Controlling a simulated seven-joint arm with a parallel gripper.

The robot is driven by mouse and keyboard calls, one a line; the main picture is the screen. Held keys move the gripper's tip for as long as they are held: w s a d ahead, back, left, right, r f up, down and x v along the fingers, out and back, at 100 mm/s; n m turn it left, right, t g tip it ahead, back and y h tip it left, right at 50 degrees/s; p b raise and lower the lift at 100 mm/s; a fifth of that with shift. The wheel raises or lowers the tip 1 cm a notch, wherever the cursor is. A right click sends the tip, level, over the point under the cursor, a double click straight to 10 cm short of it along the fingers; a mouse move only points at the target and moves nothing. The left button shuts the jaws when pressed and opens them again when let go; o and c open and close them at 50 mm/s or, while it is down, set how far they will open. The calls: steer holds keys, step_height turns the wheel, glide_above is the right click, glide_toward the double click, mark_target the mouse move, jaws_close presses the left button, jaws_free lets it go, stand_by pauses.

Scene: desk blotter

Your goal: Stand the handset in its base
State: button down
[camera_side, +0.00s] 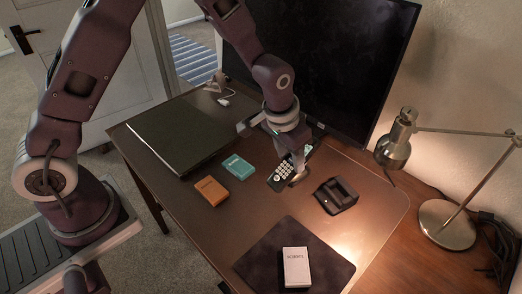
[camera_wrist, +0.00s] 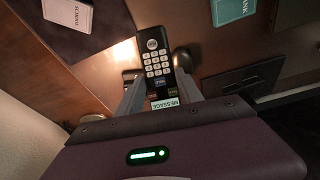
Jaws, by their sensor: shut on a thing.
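The handset (camera_side: 281,179) is black with pale keys. It is held in my gripper (camera_side: 297,177), tilted, near the middle of the desk; I cannot tell how far it is above the surface. In the wrist view the handset (camera_wrist: 157,58) lies between the two fingers of my gripper (camera_wrist: 158,82), keypad towards the camera, with coloured keys and a "MESSAGE" label near the palm. The black base (camera_side: 337,195) sits on the blotter just right of the handset, apart from it, with nothing standing in it. I cannot make out the base surely in the wrist view.
A teal box (camera_side: 238,167) and an orange box (camera_side: 211,191) lie left of the handset. A white box (camera_side: 296,267) rests on a dark mat (camera_side: 262,262) in front. A closed laptop (camera_side: 180,134), a monitor (camera_side: 330,60) and a lit lamp (camera_side: 395,150) stand around.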

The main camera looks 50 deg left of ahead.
steer(key=w+d+r+m+t+h, duration=0.25)
steer(key=w+d+r+t, duration=0.35)
steer(key=w+d+t, duration=0.3)
steer(key=shift+n+t+h, duration=0.25)
steer(key=shift+t+h, duration=0.3)
steer(key=shift+t, duration=0.05)
steer(key=shift+s+f, duration=0.3)
steer(key=shift+f, duration=0.7)
steer(key=shift+s+f, duration=0.25)
steer(key=shift+f, duration=0.7)
steer(key=shift+f, duration=2.9)
steer(key=shift+f, duration=1.65)
steer(key=c, duration=0.7)
jaws_free()
steer(key=shift+f, duration=0.1)
steer(key=shift+s, duration=0.1)
